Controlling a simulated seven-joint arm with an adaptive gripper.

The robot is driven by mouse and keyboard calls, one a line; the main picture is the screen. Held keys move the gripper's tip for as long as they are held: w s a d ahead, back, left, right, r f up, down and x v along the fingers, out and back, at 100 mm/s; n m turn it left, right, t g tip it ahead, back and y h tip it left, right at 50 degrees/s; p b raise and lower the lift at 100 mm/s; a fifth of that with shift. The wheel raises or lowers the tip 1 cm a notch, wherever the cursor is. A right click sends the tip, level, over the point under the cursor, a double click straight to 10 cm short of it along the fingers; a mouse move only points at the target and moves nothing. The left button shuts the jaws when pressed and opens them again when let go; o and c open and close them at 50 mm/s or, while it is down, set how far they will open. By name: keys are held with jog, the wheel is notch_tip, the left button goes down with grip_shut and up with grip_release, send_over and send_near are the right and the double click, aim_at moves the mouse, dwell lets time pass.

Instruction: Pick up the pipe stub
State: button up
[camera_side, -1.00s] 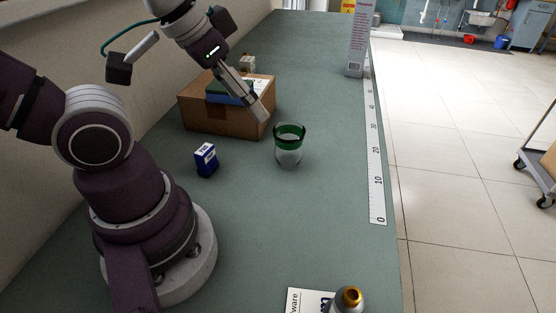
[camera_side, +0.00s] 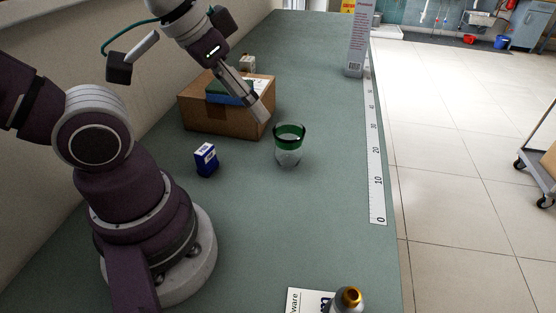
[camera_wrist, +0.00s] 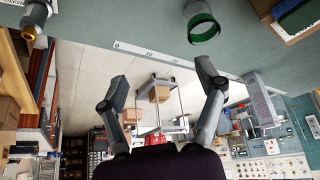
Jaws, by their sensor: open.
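A short open-topped cylinder (camera_side: 289,158), with a dark rim, a green upper band and a pale, see-through-looking lower part, stands upright on the green bench. It is the most tube-like thing here, but I cannot tell for certain that it is the pipe stub. In the wrist view the cylinder (camera_wrist: 203,30) shows at the top, beyond the right finger. My gripper (camera_side: 262,113) hangs tilted up and left of it in the side view, apart from it, overlapping the cardboard box. In the wrist view my gripper (camera_wrist: 162,82) is open, with nothing between its fingers.
A cardboard box (camera_side: 210,121) with a blue-green item (camera_side: 230,92) on top stands behind. A small blue-and-white box (camera_side: 206,160) stands left of the cylinder. A grey gold-topped object (camera_side: 349,300) stands in front. A ruler strip (camera_side: 376,170) lines the right edge. Bench between is clear.

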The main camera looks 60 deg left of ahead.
jog(key=m+g+h, duration=0.3)
jog(key=m+g, duration=0.2)
jog(key=m, duration=1)
send_near(352, 308)
jog(key=w+f, duration=0.1)
jog(key=shift+m, duration=0.4)
jog(key=x, duration=1)
jog(key=shift+s+a+f, duration=0.1)
jog(key=shift+s+f, duration=0.1)
jog(key=shift+f, duration=0.2)
grip_shut()
